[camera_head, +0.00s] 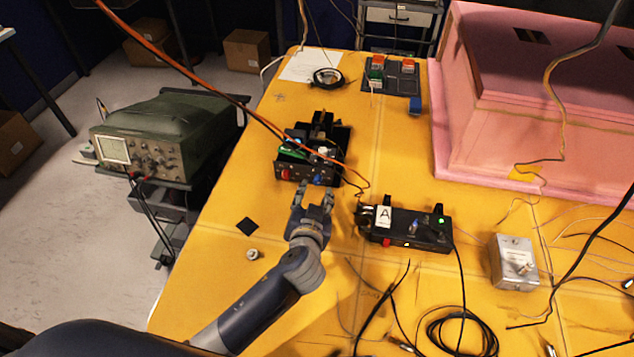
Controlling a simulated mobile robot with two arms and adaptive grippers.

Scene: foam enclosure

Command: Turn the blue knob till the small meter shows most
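A black open-topped device (343,150) stands on the yellow table, with a red switch (285,174) and a small blue knob (318,180) on its front. My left gripper (314,193) is just in front of this face. Its two fingers are apart, pointing at the device, with the blue knob near the space between the tips. I cannot tell whether a finger touches the knob. I cannot make out a small meter or its reading. My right gripper is not in view.
A black box marked A (440,236) with a green light is to the right, and a silver box (513,262) beyond it. Loose cables lie at lower right. A pink foam enclosure (490,178) fills the upper right. A green oscilloscope (170,118) stands left of the table (205,270).

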